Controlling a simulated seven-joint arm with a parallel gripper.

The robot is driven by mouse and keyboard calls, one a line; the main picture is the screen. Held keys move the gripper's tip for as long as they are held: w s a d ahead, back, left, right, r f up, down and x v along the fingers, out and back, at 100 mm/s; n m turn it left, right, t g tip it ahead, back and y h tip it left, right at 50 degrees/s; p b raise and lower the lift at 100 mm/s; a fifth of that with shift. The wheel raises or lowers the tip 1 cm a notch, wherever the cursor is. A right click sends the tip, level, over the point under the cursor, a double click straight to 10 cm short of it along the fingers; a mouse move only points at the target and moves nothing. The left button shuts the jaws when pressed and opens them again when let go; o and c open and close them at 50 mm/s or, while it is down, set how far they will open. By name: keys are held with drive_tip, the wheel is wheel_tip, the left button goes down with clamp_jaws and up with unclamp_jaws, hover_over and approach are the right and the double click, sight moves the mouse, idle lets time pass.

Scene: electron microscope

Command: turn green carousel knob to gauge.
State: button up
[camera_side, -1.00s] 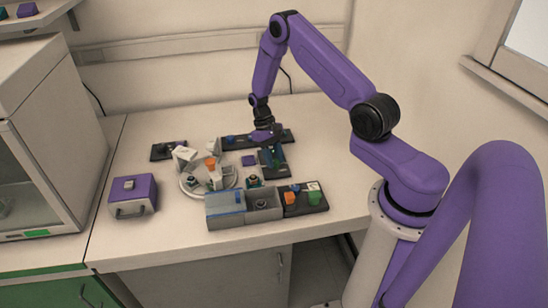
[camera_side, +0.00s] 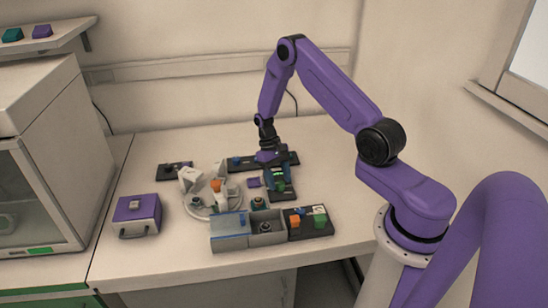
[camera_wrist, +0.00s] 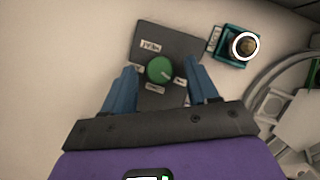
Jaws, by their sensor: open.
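In the wrist view a round green knob (camera_wrist: 159,69) sits on a dark plate (camera_wrist: 170,37) with several small white labels around the knob. A light mark shows on the knob's lower right side, but the label texts are too small to read surely. My gripper (camera_wrist: 160,78) is open, with one blue finger on each side of the knob. A gap shows between each finger and the knob; their height difference is hard to tell. In the side view my gripper (camera_side: 277,184) is over the dark plate (camera_side: 285,194), and the knob cannot be made out there.
A teal block with a round, white-rimmed top (camera_wrist: 244,46) stands right of the plate. A round carousel (camera_side: 205,212) lies to the left, and a grey open box (camera_side: 265,229) in front. A purple case (camera_side: 135,214) stands further left. Bare bench is at the right.

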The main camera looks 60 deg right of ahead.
drive_tip(key=v, duration=1.6)
drive_tip(key=shift+r, duration=0.4)
drive_tip(key=s+a+r+n+t+h, duration=0.1)
drive_tip(key=s+a+r+n, duration=0.35)
drive_tip(key=a, duration=0.45)
drive_tip(key=s+a+r+n+t+h, duration=0.1)
drive_tip(key=s+a+r+n, duration=0.3)
drive_tip(key=a, duration=0.6)
drive_tip(key=s+a+r+n+t+y, duration=0.1)
drive_tip(key=s+n, duration=0.6)
drive_tip(key=s, duration=1.6)
drive_tip(key=shift+s+a+r+n+t, duration=0.35)
drive_tip(key=shift+a+t, duration=0.2)
drive_tip(key=shift+t, duration=0.25)
